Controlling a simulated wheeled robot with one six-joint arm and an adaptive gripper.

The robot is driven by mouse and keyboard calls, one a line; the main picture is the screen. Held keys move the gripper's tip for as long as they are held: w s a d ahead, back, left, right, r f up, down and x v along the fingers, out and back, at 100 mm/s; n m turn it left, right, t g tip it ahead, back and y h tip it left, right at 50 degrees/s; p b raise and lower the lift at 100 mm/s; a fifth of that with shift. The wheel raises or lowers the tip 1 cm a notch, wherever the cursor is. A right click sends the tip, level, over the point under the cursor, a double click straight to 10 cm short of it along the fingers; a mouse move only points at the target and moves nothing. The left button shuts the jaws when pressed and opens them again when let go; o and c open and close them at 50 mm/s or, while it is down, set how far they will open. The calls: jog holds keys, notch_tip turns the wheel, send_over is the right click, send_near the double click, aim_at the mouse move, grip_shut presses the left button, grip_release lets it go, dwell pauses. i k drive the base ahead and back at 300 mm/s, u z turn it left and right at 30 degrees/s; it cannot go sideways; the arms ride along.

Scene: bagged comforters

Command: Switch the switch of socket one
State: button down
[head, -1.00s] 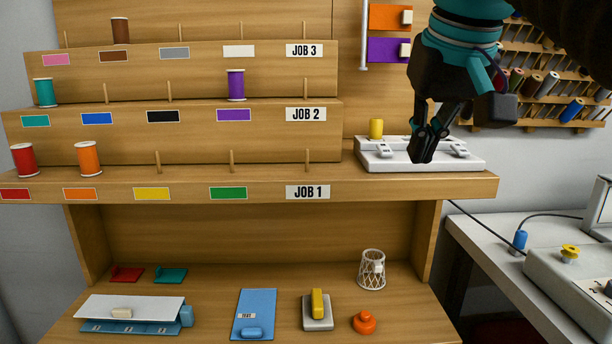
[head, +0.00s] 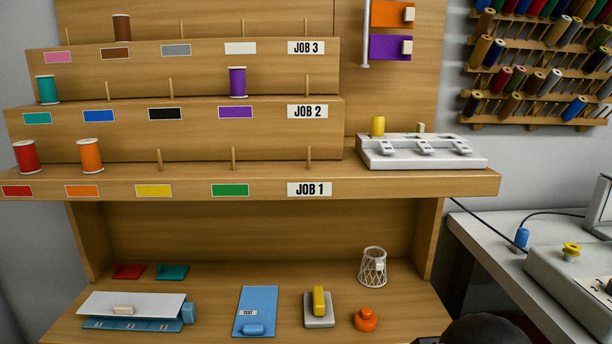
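A white socket strip (head: 420,160) sits at the right end of the long wooden shelf. Three small grey-white switch pieces show along its top: a left one (head: 388,148), a middle one (head: 425,148) and a right one (head: 461,146). I cannot read socket numbers or tell which way each switch is set. My gripper is out of view. A dark rounded shape at the bottom right edge may be part of my arm.
A yellow spool (head: 377,127) stands at the strip's back left. Thread spools stand on the stepped rack to the left. Orange (head: 392,14) and purple (head: 390,47) flags hang above the strip. A white machine table (head: 490,240) is at right. The space before the strip is clear.

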aim_at(386, 148)
jog(key=u, duration=0.9)
jog(key=k, duration=0.9)
jog(key=z, duration=0.85)
jog(key=i, duration=0.5)
jog(key=z, duration=0.05)
